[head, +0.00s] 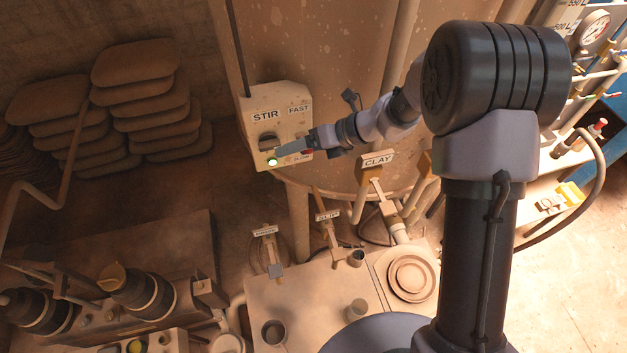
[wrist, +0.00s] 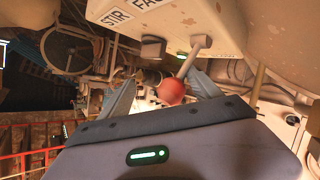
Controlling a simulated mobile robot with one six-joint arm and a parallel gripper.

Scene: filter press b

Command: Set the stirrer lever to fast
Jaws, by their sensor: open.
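The stirrer lever has a red ball knob (wrist: 171,91) on a pale stem (wrist: 187,63) coming from the box. A bit of the red knob shows in the head view (head: 308,151), mostly hidden by my gripper (head: 288,146). In the wrist view my gripper (wrist: 163,88) is open, with a finger on either side of the knob. Contact cannot be told. The lever's setting is unclear.
A dark knob (head: 267,141) and a lit green lamp (head: 271,161) are on the box's left side. A CLAY valve (head: 376,160) with pipes stands just below my arm. The big tank (head: 330,60) is close behind. Stacked sacks (head: 140,100) lie at left.

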